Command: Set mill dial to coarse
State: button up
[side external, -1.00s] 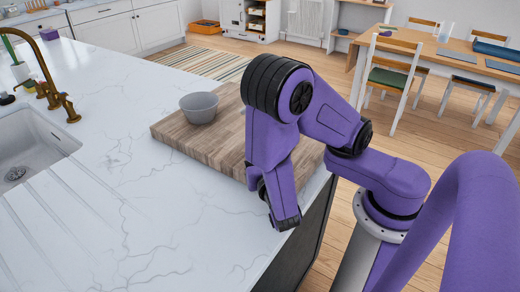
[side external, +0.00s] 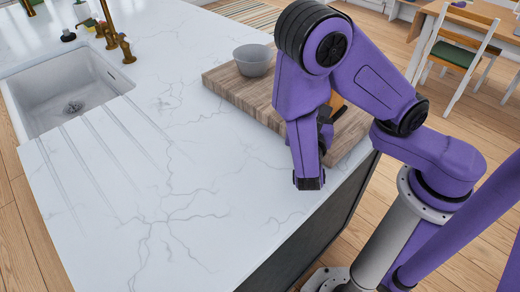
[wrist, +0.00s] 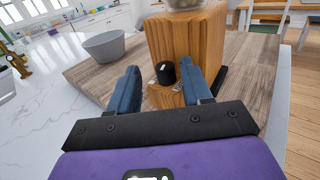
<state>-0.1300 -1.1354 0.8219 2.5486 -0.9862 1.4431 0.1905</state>
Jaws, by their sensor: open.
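The mill (wrist: 190,42) is a wooden block body with a clear container on top, cut off by the wrist view's upper edge. A black round dial (wrist: 164,73) with a pale mark sits low on its near face. Small pale labels (wrist: 177,87) lie by the dial, too small to read, so its setting is unclear. My gripper (wrist: 158,67) is open, with one blue finger on each side of the dial in the picture; contact cannot be told. In the side view only a bit of the mill's wood (side external: 336,101) shows behind my arm.
The mill stands on a wooden board (side external: 228,84) at the counter's right edge. A grey bowl (side external: 253,61) sits on the board left of the mill. The white marble counter (side external: 150,180) is largely clear, with a sink (side external: 70,92) at left.

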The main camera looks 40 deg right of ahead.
jog(key=shift+m+g+h, duration=0.3)
jog(key=m+g+h, duration=0.1)
jog(key=g, duration=0.1)
jog(key=m+g+h, duration=0.1)
jog(key=m+g, duration=0.1)
jog(key=g, duration=0.1)
jog(key=w+m+g+h, duration=0.1)
jog(key=m+g, duration=0.1)
jog(key=shift+w+a+g, duration=0.1)
jog(key=shift+a+g, duration=0.15)
jog(key=shift+g, duration=0.15)
jog(key=s+a, duration=0.3)
jog(key=a, duration=1.4)
jog(key=shift+a+t, duration=0.15)
jog(key=shift+t, duration=0.15)
